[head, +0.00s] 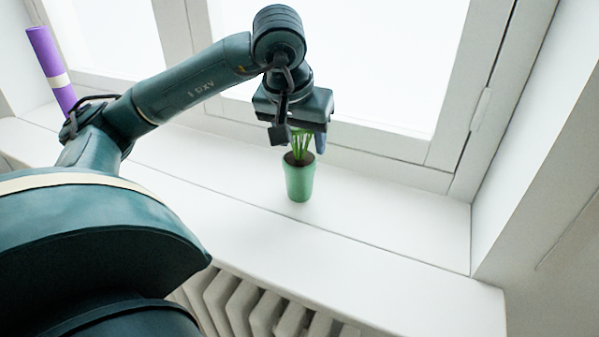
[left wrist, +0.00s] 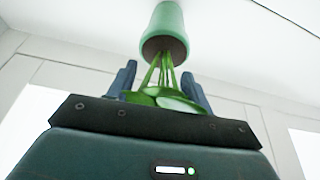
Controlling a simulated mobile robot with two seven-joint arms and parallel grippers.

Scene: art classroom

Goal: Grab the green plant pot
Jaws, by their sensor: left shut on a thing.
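The green plant pot (head: 299,183) is upright at the window sill, with dark soil and green stems on top. My left gripper (head: 303,141) is directly above it, pointing down, with its blue fingers around the plant's stems and leaves. In the left wrist view the pot (left wrist: 164,22) hangs from the top of the picture, and the leaves (left wrist: 160,97) lie between the two fingers of my left gripper (left wrist: 160,80). It is shut on the plant, above the pot's rim. Whether the pot's base touches the sill is hard to tell. My right gripper is not in view.
The white sill (head: 400,225) is clear to the right of the pot, up to the side wall. The window frame (head: 380,165) stands close behind. A purple roll (head: 50,68) stands at the far left. A radiator (head: 240,303) is below the sill's front edge.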

